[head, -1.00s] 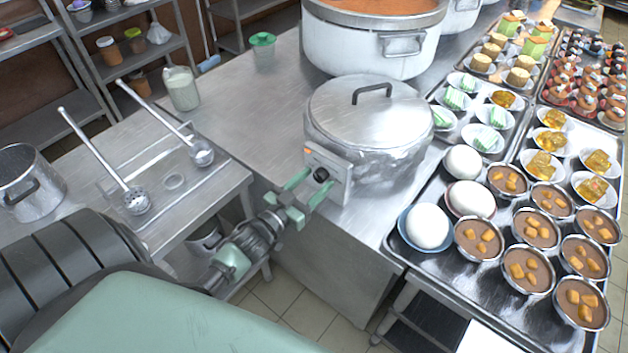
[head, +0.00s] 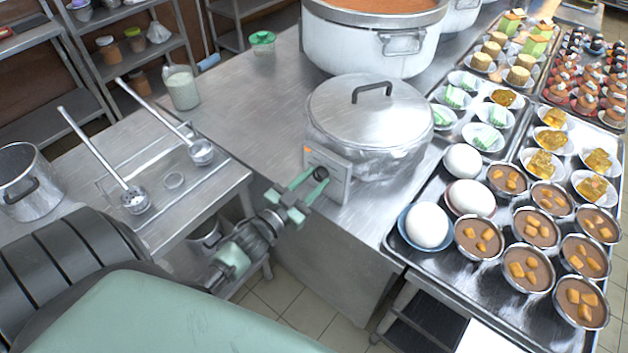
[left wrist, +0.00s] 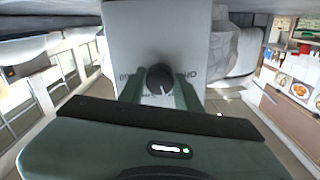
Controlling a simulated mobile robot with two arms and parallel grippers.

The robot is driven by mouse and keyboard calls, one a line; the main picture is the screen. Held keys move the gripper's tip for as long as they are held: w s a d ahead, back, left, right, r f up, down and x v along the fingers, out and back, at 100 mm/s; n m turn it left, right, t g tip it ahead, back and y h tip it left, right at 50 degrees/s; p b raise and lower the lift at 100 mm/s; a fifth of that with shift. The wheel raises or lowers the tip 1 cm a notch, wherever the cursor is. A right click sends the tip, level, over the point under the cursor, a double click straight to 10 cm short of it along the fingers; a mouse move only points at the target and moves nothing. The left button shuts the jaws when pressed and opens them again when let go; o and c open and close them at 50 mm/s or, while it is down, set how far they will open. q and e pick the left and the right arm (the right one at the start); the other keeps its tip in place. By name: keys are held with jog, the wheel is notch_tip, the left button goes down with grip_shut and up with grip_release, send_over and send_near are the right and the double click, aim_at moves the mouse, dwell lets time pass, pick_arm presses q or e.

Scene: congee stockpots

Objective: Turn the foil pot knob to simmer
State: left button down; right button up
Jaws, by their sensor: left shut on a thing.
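The foil pot (head: 368,125) is a lidded steel pot, wrapped in foil around its sides, on the steel counter. A pale control panel (head: 337,186) stands at its front, with an orange mark at its upper left. The dark round knob (head: 320,173) is on this panel; in the left wrist view the knob (left wrist: 159,79) shows a pale pointer line low on its face. My left gripper (head: 307,184) has its green fingers on either side of the knob and is shut on it. The lettering around the knob is partly hidden and too small to read. My right gripper is not in view.
A large white pot (head: 372,40) of orange food stands behind. Trays (head: 396,252) of bowls, eggs and cakes fill the right side. Two ladles (head: 133,198) lie on the left table beside a steel pot (head: 28,182). The counter left of the foil pot is mostly clear.

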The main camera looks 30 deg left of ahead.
pick_arm(q)
jog(key=m, duration=0.4)
jog(key=shift+m, duration=0.3)
jog(key=m+b, duration=0.1)
jog(key=m, duration=0.3)
jog(key=shift+m, duration=0.3)
jog(key=c, duration=1)
grip_release()
jog(key=shift+s, duration=0.1)
